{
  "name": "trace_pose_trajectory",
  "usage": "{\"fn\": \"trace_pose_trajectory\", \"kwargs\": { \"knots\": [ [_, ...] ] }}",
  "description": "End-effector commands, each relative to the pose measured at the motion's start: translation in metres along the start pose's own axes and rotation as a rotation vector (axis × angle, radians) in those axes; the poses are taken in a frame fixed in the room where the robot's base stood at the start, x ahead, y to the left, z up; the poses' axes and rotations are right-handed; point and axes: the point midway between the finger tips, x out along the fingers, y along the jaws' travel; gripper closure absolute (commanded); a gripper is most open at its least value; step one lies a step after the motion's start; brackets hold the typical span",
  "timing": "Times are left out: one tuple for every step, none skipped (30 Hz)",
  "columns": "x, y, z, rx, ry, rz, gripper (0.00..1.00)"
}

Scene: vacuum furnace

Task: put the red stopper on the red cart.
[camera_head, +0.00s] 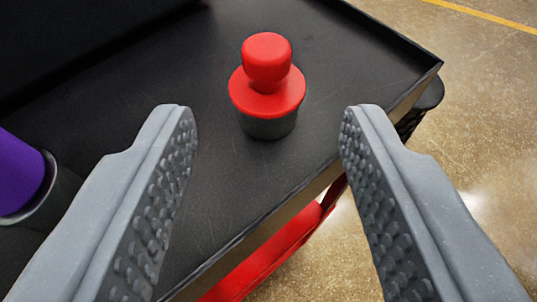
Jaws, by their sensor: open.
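The red stopper (267,75) has a round knob above a wide flange and a dark grey lower body. It stands upright on the black top tray of the red cart (225,170), near its right-hand edge. Red frame parts of the cart show below the tray edge. My gripper (268,120) is open and empty. Its two grey, studded fingers lie to the left and right in the picture, with the stopper between and a little beyond their tips. Neither finger touches the stopper.
A purple object (20,172) with a grey metal rim stands at the left, partly cut off and beside my left finger. The tray has a raised rim (395,40). A dark upright panel is at the upper left. Speckled floor (485,110) with a yellow line lies to the right.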

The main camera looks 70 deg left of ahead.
Motion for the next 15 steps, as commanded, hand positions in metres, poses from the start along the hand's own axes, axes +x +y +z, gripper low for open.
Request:
{"fn": "trace_pose_trajectory", "kwargs": {
  "knots": [
    [-0.006, 0.0, 0.0, -0.001, -0.001, 0.002, 0.56],
    [-0.008, 0.0, -0.001, -0.001, -0.001, 0.001, 0.56],
    [-0.01, 0.0, -0.001, -0.002, -0.001, 0.001, 0.56],
    [-0.012, 0.0, -0.001, -0.002, 0.0, 0.0, 0.56],
    [-0.013, 0.0, -0.001, -0.002, 0.0, -0.001, 0.56],
    [-0.013, -0.001, -0.001, -0.002, 0.0, -0.001, 0.56],
    [-0.014, -0.001, -0.001, -0.002, 0.001, -0.002, 0.56],
    [-0.014, -0.001, -0.001, -0.003, 0.001, -0.002, 0.56],
    [-0.014, -0.001, -0.001, -0.002, 0.001, -0.002, 0.56],
    [-0.014, -0.001, -0.001, -0.003, 0.001, -0.002, 0.56],
    [-0.014, -0.001, -0.001, -0.002, 0.001, -0.002, 0.56],
    [-0.014, -0.001, -0.001, -0.003, 0.001, -0.002, 0.56],
    [-0.014, 0.0, -0.002, -0.005, 0.002, 0.001, 0.56],
    [-0.014, 0.001, -0.004, -0.01, 0.004, 0.008, 0.56],
    [-0.016, 0.006, -0.01, -0.024, 0.009, 0.027, 0.56]
  ]
}}
